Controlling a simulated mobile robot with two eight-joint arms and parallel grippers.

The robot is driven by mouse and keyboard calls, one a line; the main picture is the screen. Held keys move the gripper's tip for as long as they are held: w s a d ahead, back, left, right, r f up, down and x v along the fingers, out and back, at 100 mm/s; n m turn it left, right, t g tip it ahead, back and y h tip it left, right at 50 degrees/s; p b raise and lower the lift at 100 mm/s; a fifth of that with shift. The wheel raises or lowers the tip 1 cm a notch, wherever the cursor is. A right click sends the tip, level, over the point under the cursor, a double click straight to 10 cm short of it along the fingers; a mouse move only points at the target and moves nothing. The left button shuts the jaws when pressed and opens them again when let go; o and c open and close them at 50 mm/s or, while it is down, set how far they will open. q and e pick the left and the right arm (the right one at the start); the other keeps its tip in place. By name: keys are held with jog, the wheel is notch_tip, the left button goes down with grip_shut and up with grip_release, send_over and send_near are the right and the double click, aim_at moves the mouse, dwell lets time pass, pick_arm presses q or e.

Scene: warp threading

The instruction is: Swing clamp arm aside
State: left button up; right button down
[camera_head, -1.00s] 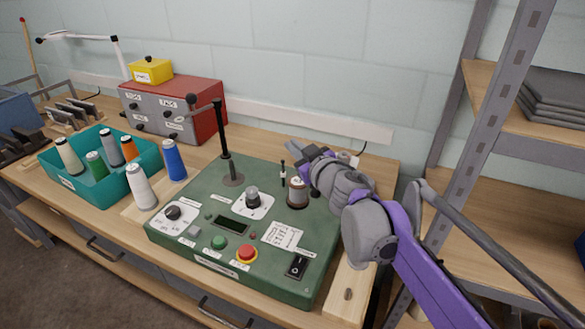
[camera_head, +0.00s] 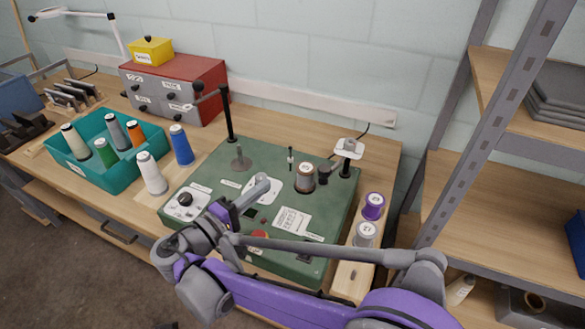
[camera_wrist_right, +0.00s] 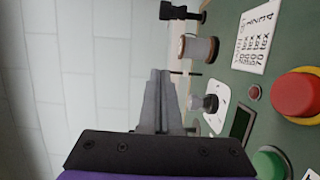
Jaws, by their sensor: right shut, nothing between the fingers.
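My left gripper is not in view.
A thread spool (camera_head: 305,176) and a small white-topped post (camera_head: 348,150) stand at the machine's right. Purple (camera_head: 373,205) and grey (camera_head: 364,233) spools stand beside it. A teal bin (camera_head: 85,168), white (camera_head: 151,174) and blue (camera_head: 181,146) cones stand left. My arm covers part of the front panel.

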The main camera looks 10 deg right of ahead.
jog(key=w+d+p, duration=0.1)
jog(key=w+d, duration=0.2)
jog(key=d, duration=0.8)
jog(key=shift+w, duration=0.3)
jog(key=shift+s+d, duration=0.1)
